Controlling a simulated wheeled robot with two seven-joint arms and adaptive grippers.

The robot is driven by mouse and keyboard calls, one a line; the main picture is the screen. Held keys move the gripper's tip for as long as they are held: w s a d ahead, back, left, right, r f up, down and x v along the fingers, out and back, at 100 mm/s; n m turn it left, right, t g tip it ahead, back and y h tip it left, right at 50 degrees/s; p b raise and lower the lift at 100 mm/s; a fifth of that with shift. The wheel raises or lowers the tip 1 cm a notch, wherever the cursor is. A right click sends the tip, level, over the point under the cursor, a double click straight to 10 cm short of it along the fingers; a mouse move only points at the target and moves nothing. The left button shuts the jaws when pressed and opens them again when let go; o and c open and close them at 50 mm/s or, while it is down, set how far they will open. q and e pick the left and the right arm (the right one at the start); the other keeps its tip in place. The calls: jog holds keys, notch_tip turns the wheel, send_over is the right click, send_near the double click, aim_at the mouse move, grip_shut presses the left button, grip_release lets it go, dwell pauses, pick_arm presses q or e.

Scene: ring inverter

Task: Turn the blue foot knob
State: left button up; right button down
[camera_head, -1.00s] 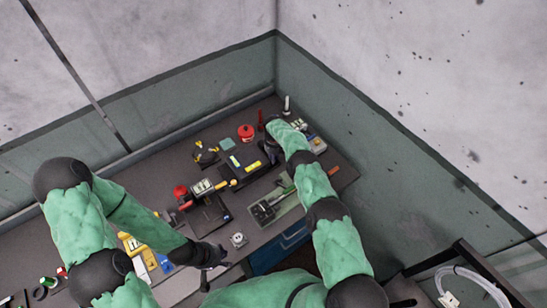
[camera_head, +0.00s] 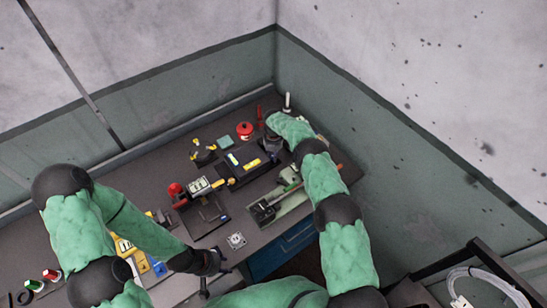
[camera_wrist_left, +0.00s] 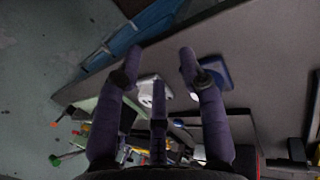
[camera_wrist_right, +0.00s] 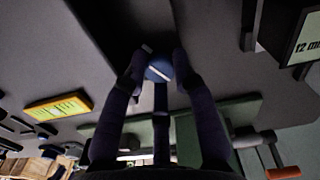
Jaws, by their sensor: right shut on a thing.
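The blue foot knob (camera_wrist_right: 158,70), round with a pale bar across it, sits between the fingertips of my right gripper (camera_wrist_right: 160,62) in the right wrist view. The right gripper is shut on it, beside a dark grey surface. In the head view the right gripper (camera_head: 272,143) is at the back right of the bench, by the black device (camera_head: 238,172); the knob is hidden there. My left gripper (camera_head: 210,265) is low over the bench's front edge. In the left wrist view the left gripper's fingers (camera_wrist_left: 161,58) are spread and empty.
A small white square part (camera_head: 236,240) lies near the front edge. A vise-like tool (camera_head: 268,208) lies right of centre. Walls close off the back and right.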

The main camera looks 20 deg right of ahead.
jog(key=c, duration=1)
grip_release()
pick_arm(q)
jog(key=shift+d, duration=0.1)
jog(key=shift+r, duration=0.15)
